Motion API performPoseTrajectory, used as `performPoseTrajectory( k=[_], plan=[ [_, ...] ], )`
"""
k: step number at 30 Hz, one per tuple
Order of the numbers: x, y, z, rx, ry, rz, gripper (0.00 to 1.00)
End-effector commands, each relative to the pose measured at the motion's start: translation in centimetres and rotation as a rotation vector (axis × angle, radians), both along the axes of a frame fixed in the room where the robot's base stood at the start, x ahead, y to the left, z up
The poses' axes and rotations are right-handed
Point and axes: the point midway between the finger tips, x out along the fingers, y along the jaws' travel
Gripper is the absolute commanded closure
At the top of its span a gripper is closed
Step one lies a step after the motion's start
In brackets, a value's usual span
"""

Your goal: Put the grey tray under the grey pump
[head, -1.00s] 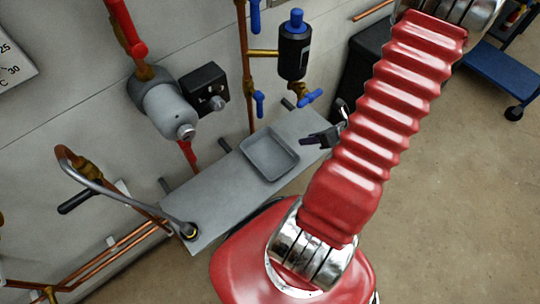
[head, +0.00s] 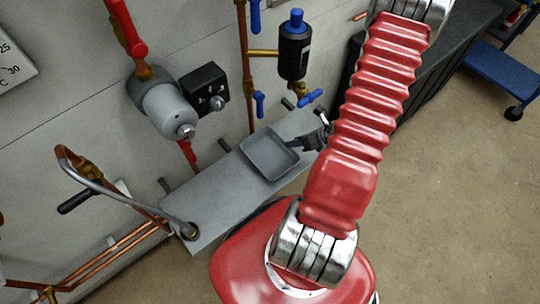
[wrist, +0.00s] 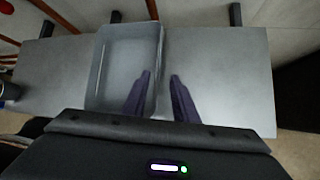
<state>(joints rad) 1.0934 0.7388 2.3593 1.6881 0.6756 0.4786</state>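The grey tray (head: 268,153) is a shallow open box on the grey shelf (head: 215,190), right of centre. In the wrist view the tray (wrist: 125,60) looks empty. The grey pump (head: 166,107) is a grey cylinder with a black box, on the wall up and left of the tray. My gripper (head: 303,141) is at the tray's right edge. In the wrist view my gripper (wrist: 160,76) is open, one finger over the tray's inside and the other beyond its right wall. I cannot tell whether the fingers touch it.
A bent grey pipe (head: 120,192) rises at the shelf's left end. A black cylinder with a blue cap (head: 294,50) and blue valve handles (head: 311,97) are above the tray. The shelf between tray and pipe is clear. A blue trolley (head: 500,70) stands far right.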

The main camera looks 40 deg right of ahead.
Motion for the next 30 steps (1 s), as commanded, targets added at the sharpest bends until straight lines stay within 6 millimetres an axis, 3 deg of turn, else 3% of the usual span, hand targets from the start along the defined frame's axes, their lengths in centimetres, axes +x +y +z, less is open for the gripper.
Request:
performPoseTrajectory(
  k=[17,30],
  plan=[
    [0.6,0.3,-1.0,0.001,0.001,0.001,0.74],
    [3.1,1.3,-4.5,-0.001,0.001,0.001,0.74]
  ],
)
